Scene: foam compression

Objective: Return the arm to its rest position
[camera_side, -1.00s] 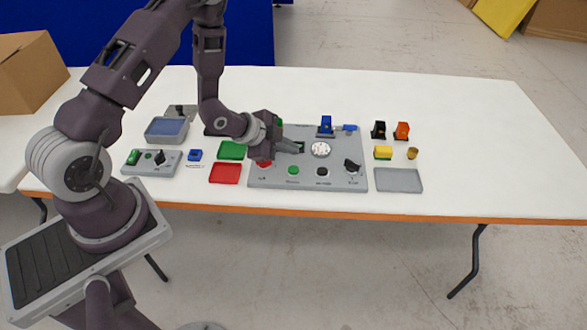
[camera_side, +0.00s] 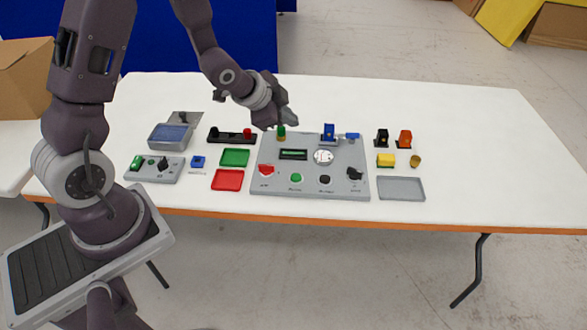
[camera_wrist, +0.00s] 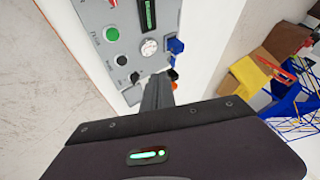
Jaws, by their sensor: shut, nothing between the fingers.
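My gripper (camera_side: 289,118) is raised over the back part of the grey control panel (camera_side: 310,187) in the side view. It looks shut and holds nothing. In the wrist view my gripper (camera_wrist: 158,92) points toward the panel (camera_wrist: 125,52), with its fingers together and clear of it. The panel carries a white round dial (camera_side: 323,157), a green button (camera_side: 296,178), a black button (camera_side: 325,180), a red part (camera_side: 266,170) and a dark slot with a green strip (camera_side: 293,154). A green-topped post (camera_side: 281,133) stands just below my gripper.
Right are a grey tray (camera_side: 401,189), a yellow block (camera_side: 386,160) and orange (camera_side: 404,139) and black parts (camera_side: 381,138).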

